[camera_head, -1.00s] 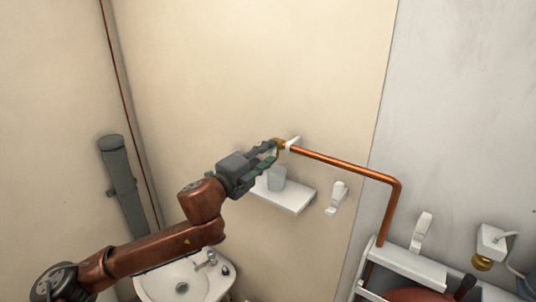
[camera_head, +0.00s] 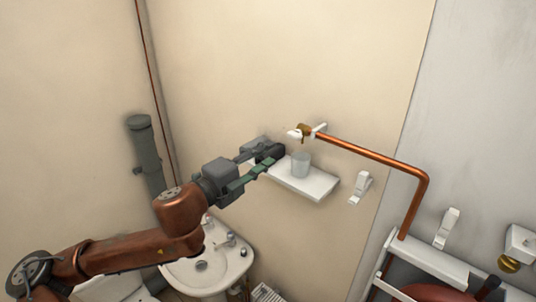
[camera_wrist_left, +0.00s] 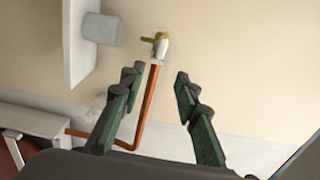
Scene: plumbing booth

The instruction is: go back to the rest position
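My left gripper (camera_head: 270,158) reaches in from the left over the small white shelf. It is open and empty, and the left wrist view shows its two fingers (camera_wrist_left: 158,77) apart with nothing between them. The brass fitting with a white part (camera_head: 304,132) sits on the wall at the end of the copper pipe (camera_head: 370,153). The gripper is apart from it, to its lower left. The fitting also shows beyond the fingertips in the left wrist view (camera_wrist_left: 160,45). My right gripper is not in view.
A washbasin (camera_head: 235,265) is below the arm, and a grey standing pipe (camera_head: 144,145) is at the left. White wall hooks (camera_head: 361,187) are to the right.

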